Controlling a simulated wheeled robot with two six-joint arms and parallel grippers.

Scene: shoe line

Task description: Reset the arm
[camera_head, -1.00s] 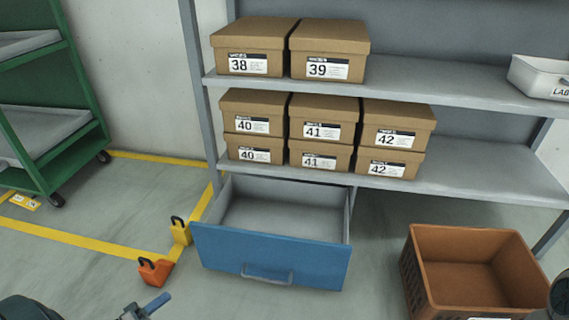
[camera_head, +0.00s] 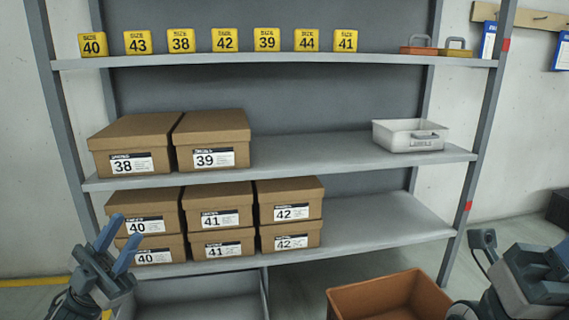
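My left gripper (camera_head: 117,245) is at the lower left, in front of the stacked size 40 shoe boxes. Its two blue fingers point up and stand apart with nothing between them. My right arm's end (camera_head: 525,280) is at the lower right, beside the orange-brown crate. Its fingers cannot be made out clearly, and I see nothing held there.
The shelf unit (camera_head: 310,160) holds boxes sized 38 to 42, a white bin (camera_head: 408,135) and yellow size blocks (camera_head: 225,40). Below are an open drawer (camera_head: 200,297) and the crate (camera_head: 390,297). The middle shelf is clear between boxes and bin.

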